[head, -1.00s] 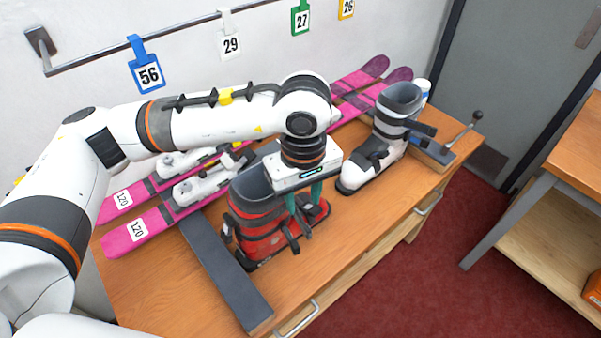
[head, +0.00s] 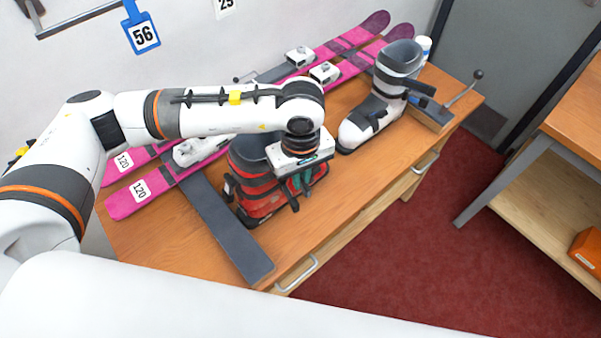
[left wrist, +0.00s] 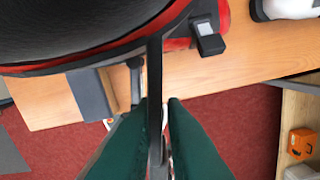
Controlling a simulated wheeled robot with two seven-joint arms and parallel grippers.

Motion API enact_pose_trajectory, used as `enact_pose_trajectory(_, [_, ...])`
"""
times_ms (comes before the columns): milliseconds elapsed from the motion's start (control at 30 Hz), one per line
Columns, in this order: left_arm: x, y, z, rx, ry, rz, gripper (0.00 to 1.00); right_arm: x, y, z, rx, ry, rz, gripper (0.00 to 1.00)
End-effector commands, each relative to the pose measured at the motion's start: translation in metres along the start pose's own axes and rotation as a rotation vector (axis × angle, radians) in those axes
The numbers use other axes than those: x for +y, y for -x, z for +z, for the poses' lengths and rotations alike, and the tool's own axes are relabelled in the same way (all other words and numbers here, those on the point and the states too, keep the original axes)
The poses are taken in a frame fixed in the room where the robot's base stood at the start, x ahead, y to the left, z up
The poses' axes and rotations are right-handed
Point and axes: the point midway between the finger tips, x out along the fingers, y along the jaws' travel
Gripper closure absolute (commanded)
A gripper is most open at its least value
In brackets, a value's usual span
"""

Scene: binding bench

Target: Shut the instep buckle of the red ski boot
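The red ski boot (head: 262,201) with a dark cuff stands on the bench. My left gripper (head: 301,186) is over its front part, pointing down, and partly hides the instep. In the left wrist view the green fingers (left wrist: 160,104) lie close on both sides of a dark upright bar (left wrist: 155,75), which looks like a raised buckle lever. They appear shut on it, though a thin gap shows at one side. Which buckle it belongs to is hard to tell. Another dark buckle piece (left wrist: 210,42) shows on the red shell. My right gripper is out of view.
A white and grey ski boot (head: 370,122) stands to the right, near a block with a lever (head: 462,90). Pink skis (head: 143,195) lie along the wall side. A dark bar (head: 228,232) lies left of the red boot. The bench front right is clear.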

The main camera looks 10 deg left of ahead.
Motion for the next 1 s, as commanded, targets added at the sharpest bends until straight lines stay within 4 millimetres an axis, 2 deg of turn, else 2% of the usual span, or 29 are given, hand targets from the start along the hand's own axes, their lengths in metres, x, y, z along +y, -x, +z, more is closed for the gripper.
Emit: enact_pose_trajectory(1000, [-0.0003, 0.0008, 0.0, 0.0, 0.0, -0.001, 1.0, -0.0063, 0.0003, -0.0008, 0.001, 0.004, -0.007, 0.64])
